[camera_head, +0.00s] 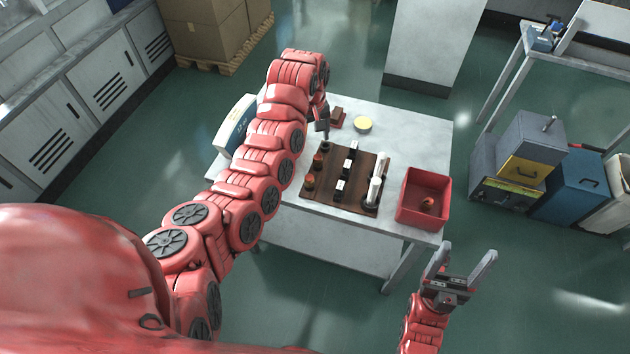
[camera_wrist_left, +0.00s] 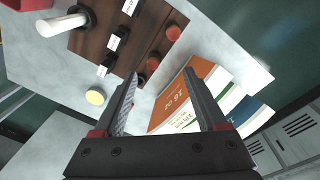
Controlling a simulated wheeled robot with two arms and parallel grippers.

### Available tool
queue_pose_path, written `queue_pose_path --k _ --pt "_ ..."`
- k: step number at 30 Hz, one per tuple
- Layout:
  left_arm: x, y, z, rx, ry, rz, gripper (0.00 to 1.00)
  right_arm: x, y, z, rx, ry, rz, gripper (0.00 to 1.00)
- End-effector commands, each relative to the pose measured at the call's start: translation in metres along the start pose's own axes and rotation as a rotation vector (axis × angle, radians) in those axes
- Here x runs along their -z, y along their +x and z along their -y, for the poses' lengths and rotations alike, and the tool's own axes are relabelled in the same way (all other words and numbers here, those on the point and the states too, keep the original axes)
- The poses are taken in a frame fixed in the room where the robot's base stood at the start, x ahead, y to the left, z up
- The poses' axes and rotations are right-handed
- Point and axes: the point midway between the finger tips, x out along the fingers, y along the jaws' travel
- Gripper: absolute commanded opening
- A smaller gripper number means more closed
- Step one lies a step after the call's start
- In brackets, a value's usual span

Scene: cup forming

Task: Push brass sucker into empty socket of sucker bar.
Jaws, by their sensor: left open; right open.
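A dark brown board (camera_head: 335,183) lies on the table, and it also shows in the wrist view (camera_wrist_left: 90,42). Along its left side stand red-orange knobs, one at the front (camera_head: 309,181) and one behind it (camera_head: 317,160). A dark round spot (camera_head: 325,146) lies farther back in that row; I cannot tell whether it is the empty socket. No part is clearly the brass sucker. My left gripper (camera_head: 323,131) is above the board's back-left corner; its open fingers (camera_wrist_left: 160,74) show nothing held. My right gripper (camera_head: 461,262) is open and empty, off the table's front right.
A red bin (camera_head: 411,212) with an orange-brown piece (camera_head: 428,203) is at the right.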

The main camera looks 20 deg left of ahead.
Motion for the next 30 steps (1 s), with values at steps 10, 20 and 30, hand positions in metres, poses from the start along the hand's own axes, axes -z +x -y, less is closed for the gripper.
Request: queue_pose_path --k 10,20,30 --pt "-0.015 0.021 0.015 0.066 -0.009 0.056 0.74 -0.002 -0.012 0.001 0.000 0.000 0.000 0.73" --pt "-0.017 0.074 0.020 0.066 -0.009 0.059 0.74 0.000 -0.001 0.000 0.000 0.000 0.000 0.73" --pt "-0.018 0.109 0.021 0.061 -0.009 0.053 0.74 0.001 0.007 0.000 0.000 0.000 0.000 0.73"
